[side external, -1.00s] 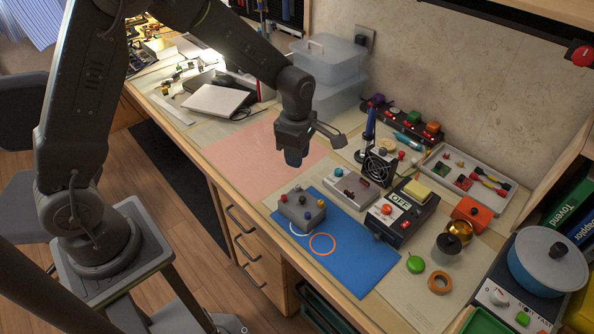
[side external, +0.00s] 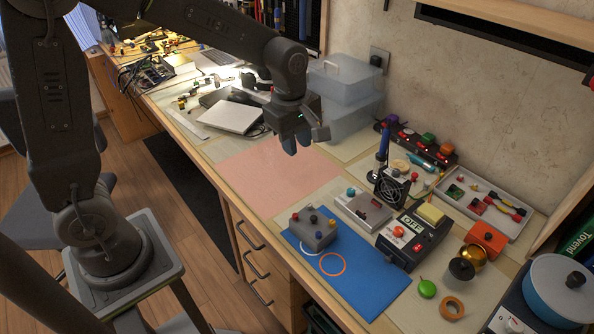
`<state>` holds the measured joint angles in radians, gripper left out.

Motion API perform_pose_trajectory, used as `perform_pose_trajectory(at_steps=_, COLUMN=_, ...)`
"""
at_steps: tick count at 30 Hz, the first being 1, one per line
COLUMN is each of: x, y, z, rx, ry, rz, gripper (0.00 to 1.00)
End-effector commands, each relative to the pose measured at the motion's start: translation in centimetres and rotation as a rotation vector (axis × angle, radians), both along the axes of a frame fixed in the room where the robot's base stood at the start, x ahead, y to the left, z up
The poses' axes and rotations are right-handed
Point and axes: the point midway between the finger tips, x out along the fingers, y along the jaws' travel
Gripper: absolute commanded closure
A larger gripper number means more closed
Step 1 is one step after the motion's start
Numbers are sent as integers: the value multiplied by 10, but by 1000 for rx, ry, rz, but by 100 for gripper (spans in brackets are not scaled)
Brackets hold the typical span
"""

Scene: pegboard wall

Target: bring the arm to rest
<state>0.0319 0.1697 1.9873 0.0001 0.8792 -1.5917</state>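My gripper (side external: 297,143) hangs from my bent arm above the workbench, fingers pointing down. In the picture it lies over the far edge of the pink mat (side external: 275,175), to the left of the clear plastic boxes. Its bluish fingertips are small here, and I cannot tell whether they are apart or together. No object shows between or below them. It appears clear of everything on the bench.
A blue mat (side external: 372,291) bears a grey box with coloured knobs (side external: 312,232). Clear boxes (side external: 342,82) stand by the wall. A laptop-like white slab (side external: 230,117) lies left. A soldering iron (side external: 383,145), fan (side external: 391,188) and OFF-labelled device (side external: 413,238) crowd the right.

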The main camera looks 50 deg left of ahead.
Motion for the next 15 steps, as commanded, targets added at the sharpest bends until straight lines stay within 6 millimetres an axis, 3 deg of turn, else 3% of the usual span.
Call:
perform_pose_trajectory(at_steps=1, x=-15, y=2, z=19, rx=14, ry=-41, rz=-117, gripper=74)
perform_pose_trajectory(at_steps=6, x=-64, y=6, z=59, rx=96, ry=-144, rz=-538, gripper=74)
perform_pose_trajectory(at_steps=10, x=-103, y=9, z=78, rx=190, ry=-216, rz=-855, gripper=74)
perform_pose_trajectory(at_steps=15, x=-147, y=11, z=87, rx=330, ry=-280, rz=-1214, gripper=74)
